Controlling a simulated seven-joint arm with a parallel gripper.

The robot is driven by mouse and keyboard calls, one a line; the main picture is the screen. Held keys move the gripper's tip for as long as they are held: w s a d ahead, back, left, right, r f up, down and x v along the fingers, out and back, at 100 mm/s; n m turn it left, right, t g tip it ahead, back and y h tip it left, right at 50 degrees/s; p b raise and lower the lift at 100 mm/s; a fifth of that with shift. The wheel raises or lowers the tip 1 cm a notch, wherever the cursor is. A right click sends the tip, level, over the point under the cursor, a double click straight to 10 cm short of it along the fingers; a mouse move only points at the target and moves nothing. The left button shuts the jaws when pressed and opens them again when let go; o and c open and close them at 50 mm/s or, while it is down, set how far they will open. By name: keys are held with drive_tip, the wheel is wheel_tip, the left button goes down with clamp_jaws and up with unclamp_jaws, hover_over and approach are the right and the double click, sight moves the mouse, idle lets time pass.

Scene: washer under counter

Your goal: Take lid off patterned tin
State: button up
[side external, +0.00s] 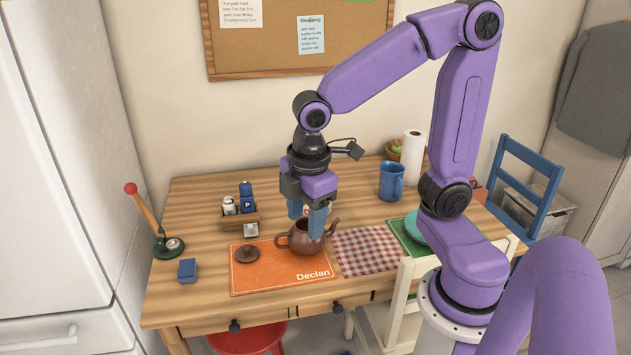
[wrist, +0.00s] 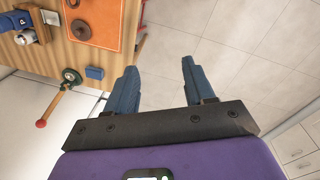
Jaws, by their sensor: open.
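I cannot make out a patterned tin for certain in either view. A small whitish and reddish patch (side external: 307,210) shows between my fingers in the side view, mostly hidden by them. My gripper (side external: 307,220) is open with blue fingers pointing down, and in the picture it overlaps a brown teapot (side external: 299,240). In the wrist view my open gripper (wrist: 159,66) has only floor tiles between its fingertips. A round brown lid (side external: 248,254) lies on the orange mat (side external: 262,281), apart from the teapot. The lid also shows in the wrist view (wrist: 81,30).
A caddy (side external: 240,219) with shakers, a blue block (side external: 187,270) and a red-knobbed stand (side external: 167,246) are at the left. A blue mug (side external: 391,182), paper towel roll (side external: 412,157) and checked cloth (side external: 365,252) are at the right. A white chair (side external: 400,278) stands in front.

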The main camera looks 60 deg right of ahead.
drive_tip(key=w+d+n+h, duration=0.1)
drive_tip(key=w+d, duration=0.6)
drive_tip(key=w, duration=0.3)
drive_tip(key=w+d+n+h, duration=0.1)
drive_tip(key=w+d, duration=0.5)
drive_tip(key=w, duration=0.4)
drive_tip(key=w+d+f+n+g+h, duration=0.1)
drive_tip(key=w+d, duration=0.1)
drive_tip(key=d, duration=0.9)
drive_tip(key=w+d+f+h, duration=0.1)
drive_tip(key=w+d+f, duration=0.15)
drive_tip(key=d, duration=0.95)
drive_tip(key=x, duration=1)
drive_tip(key=shift+d+f, duration=0.2)
drive_tip(key=shift+d, duration=0.05)
drive_tip(key=shift+s+x, duration=0.1)
drive_tip(key=shift+x, duration=1.3)
drive_tip(key=shift+s+x, duration=0.15)
drive_tip(key=shift+x, duration=1.2)
drive_tip(key=shift+d+r, duration=0.1)
clamp_jaws()
